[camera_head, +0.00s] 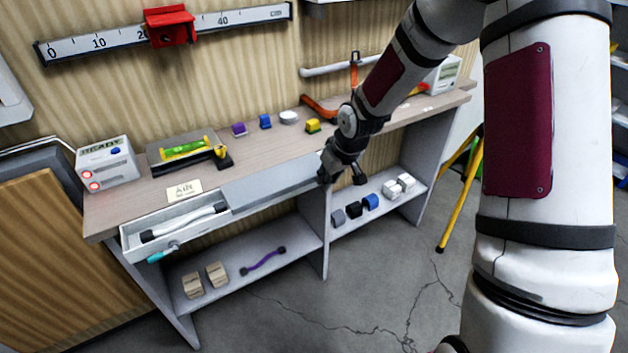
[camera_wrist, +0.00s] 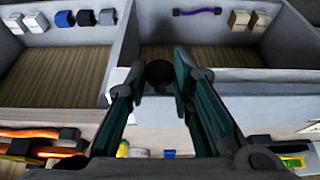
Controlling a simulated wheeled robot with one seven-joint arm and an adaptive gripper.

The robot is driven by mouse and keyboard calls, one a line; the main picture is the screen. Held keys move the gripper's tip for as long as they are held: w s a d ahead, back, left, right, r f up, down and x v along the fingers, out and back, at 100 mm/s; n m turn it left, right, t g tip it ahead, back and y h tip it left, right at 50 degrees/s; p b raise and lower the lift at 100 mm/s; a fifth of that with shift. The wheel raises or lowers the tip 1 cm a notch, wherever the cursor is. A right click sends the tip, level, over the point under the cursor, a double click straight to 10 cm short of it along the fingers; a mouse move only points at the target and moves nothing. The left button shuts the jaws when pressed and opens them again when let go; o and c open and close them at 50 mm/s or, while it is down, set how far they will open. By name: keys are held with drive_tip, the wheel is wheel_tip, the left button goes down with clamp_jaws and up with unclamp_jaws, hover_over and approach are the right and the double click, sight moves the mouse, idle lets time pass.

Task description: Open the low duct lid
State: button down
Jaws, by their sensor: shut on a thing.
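The low duct (camera_head: 130,236) is a long pale trough along the front edge of the bench. Its grey lid (camera_head: 275,184) covers the right part, while the left part is uncovered and shows a white cable with black ends (camera_head: 185,223) inside. My gripper (camera_head: 340,176) is at the lid's right end. In the wrist view my gripper (camera_wrist: 160,70) has its two fingers on either side of a dark round knob (camera_wrist: 158,74) and is shut on it. The pale lid (camera_wrist: 255,75) extends to the right there. The fingers hide part of the contact.
A teal-handled tool (camera_head: 162,252) hangs below the duct's left end. The bench top (camera_head: 130,205) carries a white box (camera_head: 106,163), a label card (camera_head: 184,192) and small coloured parts. The shelf below holds blocks and a purple cable (camera_head: 263,261). A yellow stand leg (camera_head: 459,195) is at right.

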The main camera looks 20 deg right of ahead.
drive_tip(key=shift+w+d, duration=0.15)
drive_tip(key=shift+d, duration=0.45)
drive_tip(key=c, duration=1.4)
unclamp_jaws()
drive_tip(key=v, duration=1.2)
